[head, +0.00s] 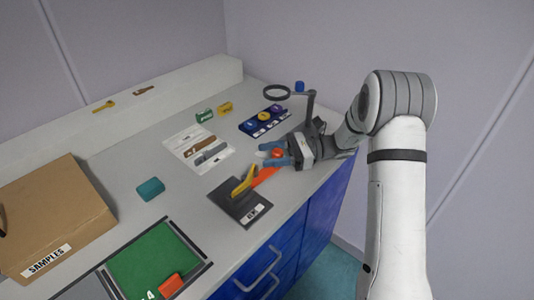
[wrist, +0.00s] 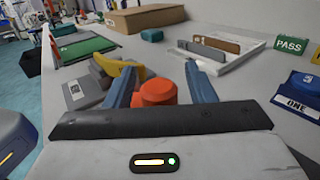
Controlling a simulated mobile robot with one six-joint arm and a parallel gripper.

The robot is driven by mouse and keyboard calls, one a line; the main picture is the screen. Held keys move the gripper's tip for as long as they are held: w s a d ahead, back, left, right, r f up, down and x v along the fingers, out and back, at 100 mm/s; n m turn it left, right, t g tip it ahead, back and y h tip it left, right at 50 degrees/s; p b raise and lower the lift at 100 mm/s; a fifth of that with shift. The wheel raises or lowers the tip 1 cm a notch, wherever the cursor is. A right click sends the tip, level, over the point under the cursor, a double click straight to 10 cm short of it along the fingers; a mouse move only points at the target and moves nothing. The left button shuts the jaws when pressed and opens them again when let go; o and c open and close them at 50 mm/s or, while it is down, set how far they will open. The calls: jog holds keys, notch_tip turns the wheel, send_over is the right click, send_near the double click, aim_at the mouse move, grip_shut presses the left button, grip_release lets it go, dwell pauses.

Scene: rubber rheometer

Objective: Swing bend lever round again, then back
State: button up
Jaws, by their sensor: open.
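The bend lever is an orange bar (head: 264,176) on a dark grey base plate (head: 228,202), with a red-orange knob (head: 277,153) at its end. A yellow curved piece (head: 243,181) stands on the plate beside the bar. My gripper (head: 268,156) is open, its blue fingers at the knob. The yellow piece (wrist: 118,72) is beyond the left finger. The lever's bar is mostly hidden there by the knob and my gripper.
Green and yellow blocks (head: 204,116) stand behind. A teal block (head: 151,189), green mat (head: 140,262) and cardboard box (head: 60,210) are to the left.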

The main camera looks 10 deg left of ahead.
jog(key=shift+d, duration=0.1)
jog(key=v, duration=0.7)
jog(key=shift+w+d, duration=0.15)
jog(key=shift+d, duration=0.15)
